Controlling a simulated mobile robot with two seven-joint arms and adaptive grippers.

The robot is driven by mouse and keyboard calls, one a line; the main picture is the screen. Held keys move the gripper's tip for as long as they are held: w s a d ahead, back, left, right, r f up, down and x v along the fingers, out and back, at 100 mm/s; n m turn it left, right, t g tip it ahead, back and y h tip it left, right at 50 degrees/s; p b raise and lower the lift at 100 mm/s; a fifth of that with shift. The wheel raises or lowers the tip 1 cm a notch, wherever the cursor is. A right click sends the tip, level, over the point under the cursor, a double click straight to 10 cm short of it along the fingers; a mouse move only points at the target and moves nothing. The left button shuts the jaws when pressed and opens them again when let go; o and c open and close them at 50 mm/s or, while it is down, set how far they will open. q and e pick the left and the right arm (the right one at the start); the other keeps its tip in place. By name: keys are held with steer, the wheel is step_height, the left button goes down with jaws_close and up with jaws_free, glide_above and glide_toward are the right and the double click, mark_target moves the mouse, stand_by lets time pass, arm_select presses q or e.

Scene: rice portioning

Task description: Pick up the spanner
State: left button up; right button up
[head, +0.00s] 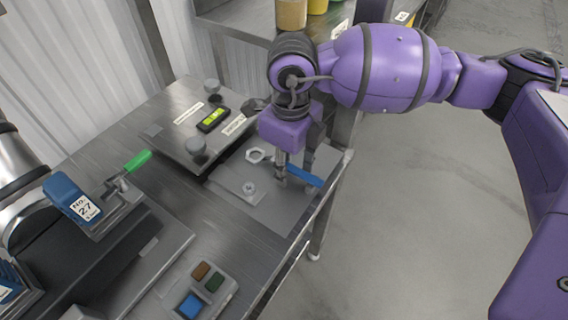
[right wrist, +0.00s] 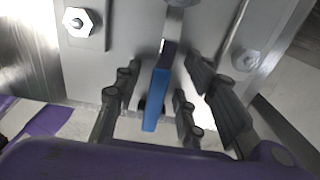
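The spanner, with a blue handle (head: 305,176), lies on a grey plate (head: 278,212) near the table's right edge. Its handle (right wrist: 158,92) also shows in the right wrist view, running toward the camera, with a grey metal part at its far end. My right gripper (head: 296,172) points down over the handle. In the right wrist view the fingers (right wrist: 163,78) are apart, one on each side of the handle, with gaps showing. I cannot tell how far the fingertips are above the plate. My left gripper is not in view.
A hex nut (head: 255,155) and a bolt (head: 249,188) are on the plate. A steel scale with a green display (head: 213,119) stands behind. A device with a green handle (head: 137,161) and a coloured button box (head: 206,286) are at left and front. Floor lies beyond the table's right edge.

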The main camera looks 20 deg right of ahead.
steer(key=shift+f, duration=0.1)
steer(key=shift+c, duration=0.3)
jaws_close()
